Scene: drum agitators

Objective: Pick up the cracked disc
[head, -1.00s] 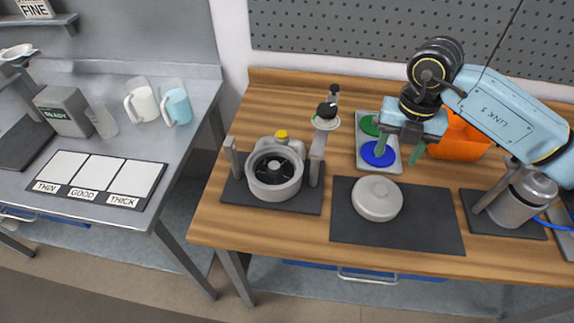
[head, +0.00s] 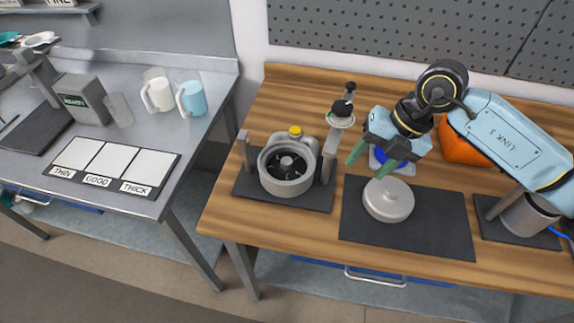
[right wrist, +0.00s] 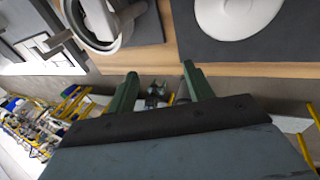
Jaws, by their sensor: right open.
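A black finned disc (head: 287,166) sits inside the open grey drum (head: 286,187); I cannot make out a crack on it. A blue disc (head: 378,158) lies on the pale tray behind my right gripper, partly hidden. My right gripper (head: 366,166) is open and empty, with green fingers. It hangs to the right of the drum, near the round lid (head: 388,204). In the right wrist view my gripper (right wrist: 158,74) has its fingers apart with nothing between them; part of the drum (right wrist: 105,18) shows at top left. My left gripper is not seen.
The lid lies on a dark mat (head: 440,225). Posts flank the drum, and a small stand with a black knob (head: 342,108) rises behind it. An orange bin (head: 462,145) is behind my right arm. The left bench holds mugs (head: 192,98) and labelled cards (head: 110,165).

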